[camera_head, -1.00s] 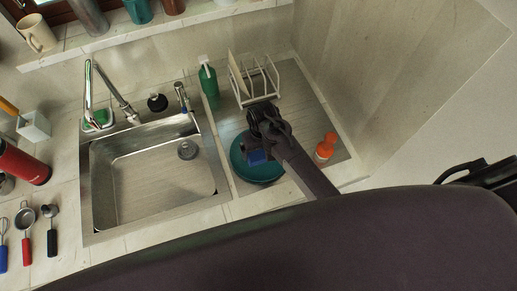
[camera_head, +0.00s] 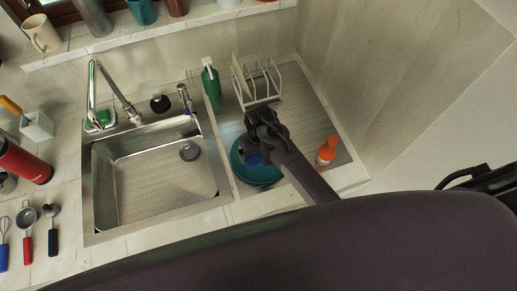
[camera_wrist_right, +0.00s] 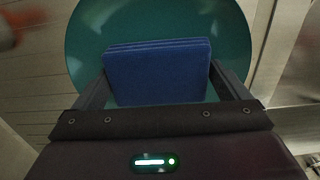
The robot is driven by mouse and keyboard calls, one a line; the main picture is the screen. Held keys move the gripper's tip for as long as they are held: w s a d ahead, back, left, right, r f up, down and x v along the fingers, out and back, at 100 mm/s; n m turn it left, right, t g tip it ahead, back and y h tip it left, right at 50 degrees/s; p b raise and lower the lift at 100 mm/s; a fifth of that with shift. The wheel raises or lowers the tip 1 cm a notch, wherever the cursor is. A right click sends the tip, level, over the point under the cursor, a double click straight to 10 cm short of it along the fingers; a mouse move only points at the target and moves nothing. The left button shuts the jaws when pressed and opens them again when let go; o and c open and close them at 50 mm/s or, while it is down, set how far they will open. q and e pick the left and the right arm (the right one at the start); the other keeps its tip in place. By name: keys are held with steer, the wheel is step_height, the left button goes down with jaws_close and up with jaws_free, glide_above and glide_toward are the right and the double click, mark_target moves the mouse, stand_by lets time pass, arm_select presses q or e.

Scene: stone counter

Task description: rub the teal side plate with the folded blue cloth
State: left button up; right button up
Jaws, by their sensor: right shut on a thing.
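The teal side plate (camera_head: 262,178) lies on the ribbed drainboard right of the sink, partly hidden by my right arm in the head view. In the right wrist view the plate (camera_wrist_right: 230,30) spreads behind the cloth. The folded blue cloth (camera_wrist_right: 157,75) sits between the fingers of my right gripper (camera_wrist_right: 165,90), which is shut on it. In the head view a small blue patch of the cloth (camera_head: 255,160) shows under my right gripper (camera_head: 258,150), over the plate. I cannot tell whether the cloth touches the plate. My left gripper is not in view.
A white dish rack (camera_head: 258,82) stands behind the plate, with a green bottle (camera_head: 211,85) to its left. An orange-topped bottle (camera_head: 327,150) stands to the right. The empty sink (camera_head: 150,175) is to the left.

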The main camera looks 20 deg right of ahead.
steer(key=shift+d, duration=0.6)
steer(key=shift+w+d, duration=0.15)
steer(key=shift+w, duration=0.25)
steer(key=shift+a+r, duration=0.15)
steer(key=shift+a, duration=0.3)
steer(key=shift+r, duration=0.1)
steer(key=shift+r, duration=3.7)
steer(key=shift+f, duration=0.15)
